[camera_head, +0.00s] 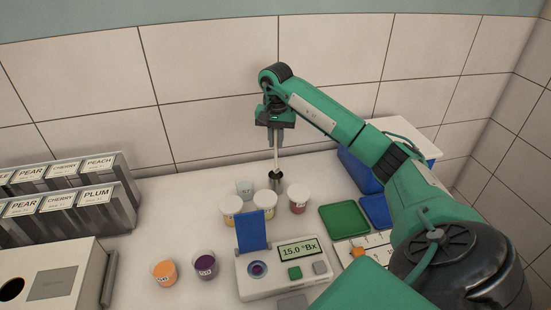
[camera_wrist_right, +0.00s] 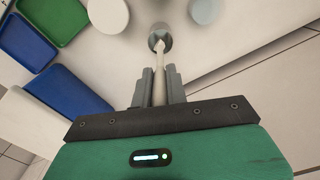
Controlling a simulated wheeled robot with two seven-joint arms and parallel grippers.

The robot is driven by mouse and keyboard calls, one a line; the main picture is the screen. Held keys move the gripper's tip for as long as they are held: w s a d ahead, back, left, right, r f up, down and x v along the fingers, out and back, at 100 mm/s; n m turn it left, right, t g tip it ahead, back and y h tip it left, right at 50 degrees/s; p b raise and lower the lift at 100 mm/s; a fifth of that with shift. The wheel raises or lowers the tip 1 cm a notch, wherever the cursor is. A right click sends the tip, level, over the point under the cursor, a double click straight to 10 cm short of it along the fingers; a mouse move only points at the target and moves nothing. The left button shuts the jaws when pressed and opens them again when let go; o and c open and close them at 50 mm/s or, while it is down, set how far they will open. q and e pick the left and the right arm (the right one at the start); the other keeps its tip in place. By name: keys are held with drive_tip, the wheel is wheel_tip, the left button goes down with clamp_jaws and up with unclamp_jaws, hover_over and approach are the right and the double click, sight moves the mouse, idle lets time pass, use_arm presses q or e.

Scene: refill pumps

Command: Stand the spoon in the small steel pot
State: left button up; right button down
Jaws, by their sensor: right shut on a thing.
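The small steel pot (camera_head: 277,184) stands at the back of the counter, behind the white-lidded cups. My right gripper (camera_head: 277,142) is above it, shut on the pale spoon (camera_head: 275,158), which hangs nearly upright with its lower end at the pot's mouth. In the right wrist view the spoon (camera_wrist_right: 159,75) runs from between the fingers (camera_wrist_right: 159,88) to the pot (camera_wrist_right: 160,37), its tip over or inside the opening. I cannot tell whether it touches the bottom. My left gripper does not show.
Lidded cups (camera_head: 298,197) stand close in front of the pot. A refractometer (camera_head: 285,270) with a raised blue flap reads 15.0 °Bx. Open cups of orange (camera_head: 164,271) and purple (camera_head: 205,265) stand left of it. Green (camera_head: 345,220) and blue (camera_head: 376,210) trays lie right. Labelled racks (camera_head: 75,205) stand left.

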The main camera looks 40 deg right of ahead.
sight(276, 162)
wheel_tip(276, 162, down, 8)
drive_tip(key=shift+p, duration=0.9)
drive_tip(key=shift+f, duration=0.15)
drive_tip(key=c, duration=1.4)
unclamp_jaws()
drive_tip(key=shift+r, duration=0.2)
wheel_tip(276, 162, up, 11)
drive_tip(key=b, duration=0.3)
drive_tip(key=shift+f+b, duration=0.1)
drive_tip(key=shift+b, duration=0.3)
drive_tip(key=shift+r, duration=0.6)
drive_tip(key=shift+r, duration=0.1)
